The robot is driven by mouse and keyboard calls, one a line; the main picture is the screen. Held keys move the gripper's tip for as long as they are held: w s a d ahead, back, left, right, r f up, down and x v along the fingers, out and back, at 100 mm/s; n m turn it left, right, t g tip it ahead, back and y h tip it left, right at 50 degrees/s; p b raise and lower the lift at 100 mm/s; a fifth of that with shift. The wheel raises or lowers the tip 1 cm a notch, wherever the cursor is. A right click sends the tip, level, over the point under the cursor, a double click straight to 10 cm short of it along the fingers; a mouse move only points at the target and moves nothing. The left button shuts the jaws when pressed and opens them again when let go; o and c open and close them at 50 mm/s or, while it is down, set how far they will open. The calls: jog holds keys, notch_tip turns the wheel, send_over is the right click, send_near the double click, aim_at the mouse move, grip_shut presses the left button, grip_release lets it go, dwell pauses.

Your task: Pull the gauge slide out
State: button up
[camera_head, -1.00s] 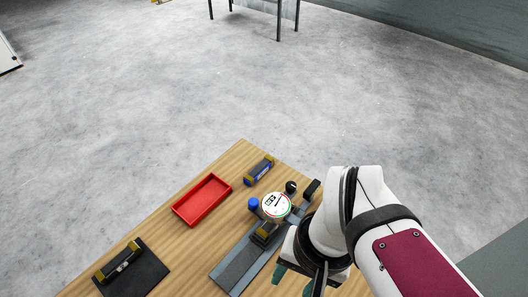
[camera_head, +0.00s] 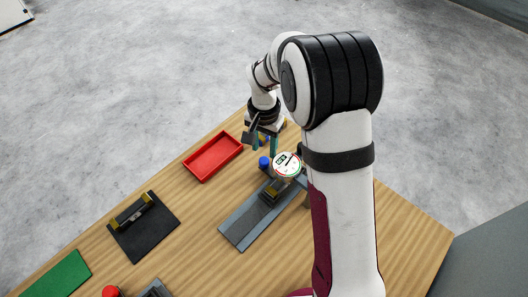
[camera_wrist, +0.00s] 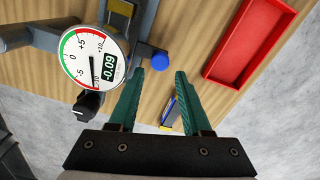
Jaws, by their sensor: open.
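The gauge has a round white dial (camera_head: 287,165) with a red and green rim. It stands over a grey base plate (camera_head: 243,226) with a dark, yellow-marked block (camera_head: 272,192) on it. A blue knob (camera_head: 264,163) sits beside the dial; the wrist view shows it (camera_wrist: 160,60) close to my fingertips. The dial in the wrist view (camera_wrist: 93,57) reads about -0.09. My gripper (camera_wrist: 160,74) is open, its teal fingers apart with nothing held. In the head view my gripper (camera_head: 265,148) is just beyond the dial and knob. I cannot tell which part is the slide.
A blue block with yellow ends (camera_wrist: 171,112) lies below, between my fingers in the wrist view. A red tray (camera_head: 213,157) is to the left. A black mat (camera_head: 150,245) carries another block. A green mat (camera_head: 57,275) lies at lower left. A black knob (camera_wrist: 88,103) is by the dial.

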aim_at(264, 160)
notch_tip(264, 160, down, 5)
jog(key=shift+f, duration=0.1)
dwell(0.3)
grip_shut()
dwell(1.3)
